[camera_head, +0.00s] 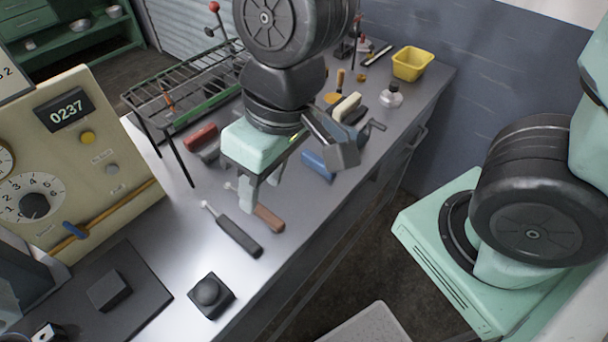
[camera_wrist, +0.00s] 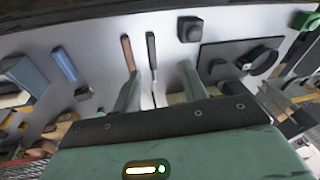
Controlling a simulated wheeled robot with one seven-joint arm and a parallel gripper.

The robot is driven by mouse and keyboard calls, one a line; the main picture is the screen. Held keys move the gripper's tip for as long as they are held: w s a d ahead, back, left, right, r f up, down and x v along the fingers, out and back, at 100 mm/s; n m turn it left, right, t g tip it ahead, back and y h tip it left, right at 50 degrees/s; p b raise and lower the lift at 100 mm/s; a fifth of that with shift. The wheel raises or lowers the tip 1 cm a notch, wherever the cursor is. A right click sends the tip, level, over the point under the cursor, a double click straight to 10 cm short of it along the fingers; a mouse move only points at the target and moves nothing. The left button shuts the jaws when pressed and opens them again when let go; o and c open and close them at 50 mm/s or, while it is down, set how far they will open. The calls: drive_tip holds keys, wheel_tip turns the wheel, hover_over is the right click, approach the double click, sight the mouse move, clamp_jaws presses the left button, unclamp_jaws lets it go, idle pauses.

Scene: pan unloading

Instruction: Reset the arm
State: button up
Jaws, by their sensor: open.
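My gripper (camera_head: 262,190) hangs over the grey workbench (camera_head: 185,235) with its pale green fingers pointing down. In the wrist view both fingers of my gripper (camera_wrist: 162,85) stand apart, with nothing held between them. Below and just in front of the fingers lie a black-handled tool (camera_head: 238,237) and a brown-handled tool (camera_head: 267,217). In the wrist view the black handle (camera_wrist: 151,50) and the brown handle (camera_wrist: 128,52) lie side by side beyond the fingers. The gripper partly hides the brown-handled tool. No pan is clearly visible.
A beige control box (camera_head: 75,150) stands at the left, a wire rack (camera_head: 190,85) behind. A black block with a knob (camera_head: 211,297) sits near the front. A red-handled item (camera_head: 200,137), a blue item (camera_head: 318,165) and a yellow bin (camera_head: 412,64) are farther back.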

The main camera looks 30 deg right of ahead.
drive_tip(key=s+d, duration=0.1)
drive_tip(key=s+d+n+h, duration=0.1)
drive_tip(key=d, duration=0.1)
drive_tip(key=s+d+h, duration=0.1)
drive_tip(key=shift+d+r+n+g, duration=0.15)
drive_tip(key=shift+r+n+g, duration=0.15)
drive_tip(key=shift+n, duration=0.1)
drive_tip(key=shift+f+b, duration=0.85)
drive_tip(key=shift+c, duration=0.3)
idle(0.8)
